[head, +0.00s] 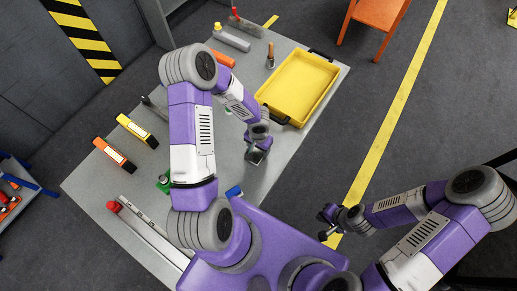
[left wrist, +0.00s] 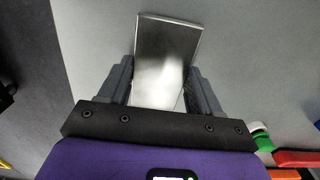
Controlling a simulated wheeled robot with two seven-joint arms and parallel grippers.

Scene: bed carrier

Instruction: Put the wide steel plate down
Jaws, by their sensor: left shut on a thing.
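The steel plate (left wrist: 165,60) is a flat, shiny rectangle in the left wrist view. It sits between the two dark fingers of my left gripper, which is shut on it, and sticks out past the fingertips. In the head view my left gripper (head: 257,152) is over the grey table (head: 285,150), right of its middle and below the yellow tray. The plate shows there only as a small dark-grey piece (head: 254,157). I cannot tell whether the plate touches the table. My right gripper (head: 328,224) is off the table's right side, over the floor; its opening is too small to judge.
A yellow tray (head: 296,86) with dark handles stands at the table's back right. Orange (head: 115,153) and yellow (head: 137,131) blocks stand at the left. A long metal rail (head: 150,232) lies at the front left. A blue item (head: 234,192) is near the front edge. Bare table surrounds my left gripper.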

